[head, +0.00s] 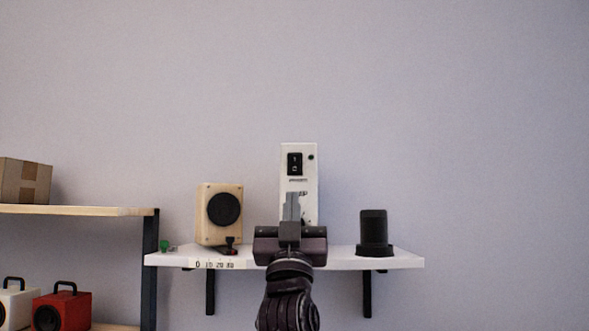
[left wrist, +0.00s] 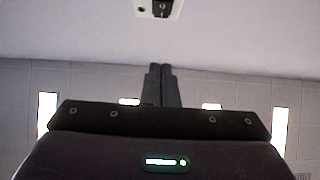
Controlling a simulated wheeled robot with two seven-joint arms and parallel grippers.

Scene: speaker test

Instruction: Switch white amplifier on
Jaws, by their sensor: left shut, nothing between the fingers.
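The white amplifier (head: 312,160) stands upright on the white wall shelf (head: 380,260). Its black rocker switch (head: 294,163) is high on its front, with a small dark green round spot (head: 311,157) to the right of it. My left gripper (head: 292,200) is in front of the amplifier, below the switch, shut and empty, and hides the amplifier's lower part. In the left wrist view my left gripper (left wrist: 160,68) has its fingers together. The amplifier (left wrist: 145,12) and part of its switch (left wrist: 161,8) show at the top edge there, apart from the fingertips. My right gripper is not in view.
A wooden speaker (head: 205,214) stands left of the amplifier and a black cylindrical speaker (head: 374,228) right of it. A green object (head: 164,246) lies at the shelf's left end. At left, a rack (head: 100,210) holds a cardboard box (head: 24,182) and a red speaker (head: 75,309).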

